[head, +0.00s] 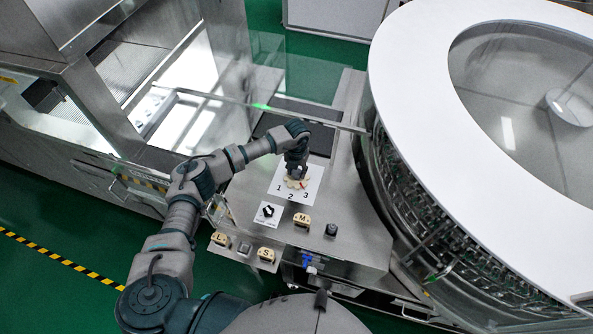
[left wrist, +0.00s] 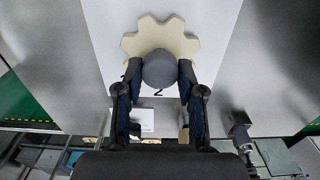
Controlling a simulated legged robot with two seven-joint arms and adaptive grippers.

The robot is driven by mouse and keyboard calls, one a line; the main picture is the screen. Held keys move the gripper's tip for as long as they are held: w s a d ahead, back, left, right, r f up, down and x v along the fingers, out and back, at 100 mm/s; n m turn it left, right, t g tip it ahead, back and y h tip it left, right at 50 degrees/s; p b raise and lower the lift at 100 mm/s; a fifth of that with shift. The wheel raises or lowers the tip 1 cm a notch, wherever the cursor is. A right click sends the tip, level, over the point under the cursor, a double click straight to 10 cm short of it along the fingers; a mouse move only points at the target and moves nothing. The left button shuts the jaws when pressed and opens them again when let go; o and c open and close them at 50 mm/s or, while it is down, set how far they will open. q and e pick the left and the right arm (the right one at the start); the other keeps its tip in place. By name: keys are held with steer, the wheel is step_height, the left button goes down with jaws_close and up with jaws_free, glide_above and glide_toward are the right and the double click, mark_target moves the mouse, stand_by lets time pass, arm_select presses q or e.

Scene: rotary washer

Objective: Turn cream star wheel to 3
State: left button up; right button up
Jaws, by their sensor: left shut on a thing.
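The cream star wheel (head: 291,184) sits on a white label plate (head: 313,174) marked 1, 2 and 3 on the steel counter. In the left wrist view the wheel (left wrist: 160,34) shows its rounded lobes and a round grey hub. My left gripper (head: 297,175) comes down over the wheel from above. In the left wrist view its two fingers (left wrist: 158,72) are shut on the grey hub, one on each side. A small red mark shows at the wheel's right side; which number it points to I cannot tell. The gripper hides part of the wheel. My right gripper is not in view.
A black knob on a white plate (head: 268,213), cream pieces marked M (head: 302,220), S (head: 266,255) and L (head: 220,240), and a dark knob (head: 331,230) stand nearer on the counter. The large round washer (head: 410,60) is at right. A clear panel stands behind my left arm.

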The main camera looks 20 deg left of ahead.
arm_select(q)
steer(key=shift+w+r, duration=0.3)
steer(key=o, duration=1.1)
steer(key=shift+c, duration=0.2)
steer(key=shift+o, duration=0.4)
steer(key=shift+f, duration=0.2)
steer(key=shift+s, duration=0.15)
